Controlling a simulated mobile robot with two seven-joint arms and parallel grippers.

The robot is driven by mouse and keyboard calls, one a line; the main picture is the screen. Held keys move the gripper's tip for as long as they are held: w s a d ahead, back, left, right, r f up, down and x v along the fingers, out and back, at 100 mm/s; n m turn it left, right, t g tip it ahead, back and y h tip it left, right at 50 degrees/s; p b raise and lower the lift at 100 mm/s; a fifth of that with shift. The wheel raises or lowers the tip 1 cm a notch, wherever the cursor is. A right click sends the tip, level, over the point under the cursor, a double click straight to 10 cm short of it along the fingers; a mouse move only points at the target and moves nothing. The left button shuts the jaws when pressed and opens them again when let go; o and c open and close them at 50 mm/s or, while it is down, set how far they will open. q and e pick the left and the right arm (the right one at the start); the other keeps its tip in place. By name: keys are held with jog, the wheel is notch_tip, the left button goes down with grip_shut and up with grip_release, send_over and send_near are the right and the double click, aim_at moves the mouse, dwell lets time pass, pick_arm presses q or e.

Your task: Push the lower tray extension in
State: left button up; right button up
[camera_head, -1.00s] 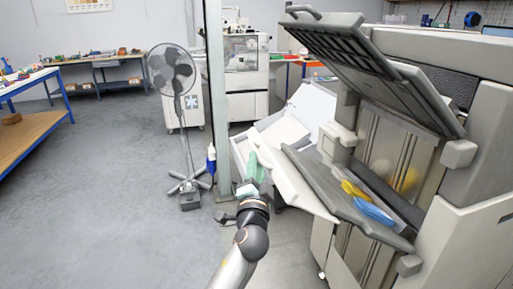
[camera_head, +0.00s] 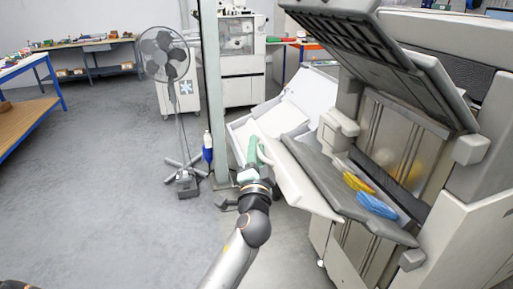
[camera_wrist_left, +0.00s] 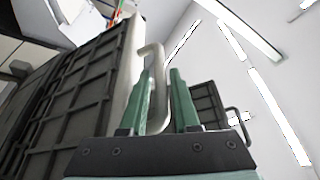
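The lower tray extension (camera_head: 290,172) is a pale sloping panel on the open machine's left side. A light curved handle (camera_head: 263,150) rises near its outer end and also shows in the left wrist view (camera_wrist_left: 155,52). My left gripper (camera_head: 252,152) is at this handle. The exact contact is partly hidden. My right gripper is out of view.
A raised dark cover (camera_head: 345,40) hangs over the machine. Yellow (camera_head: 358,184) and blue (camera_head: 377,206) items lie inside on the right. A grey-green post (camera_head: 209,100) and a fan (camera_head: 165,60) stand left of the tray. Grey floor is open at left.

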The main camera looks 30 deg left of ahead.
pick_arm(q)
jog(key=shift+c, duration=0.4)
grip_shut()
dwell(0.9)
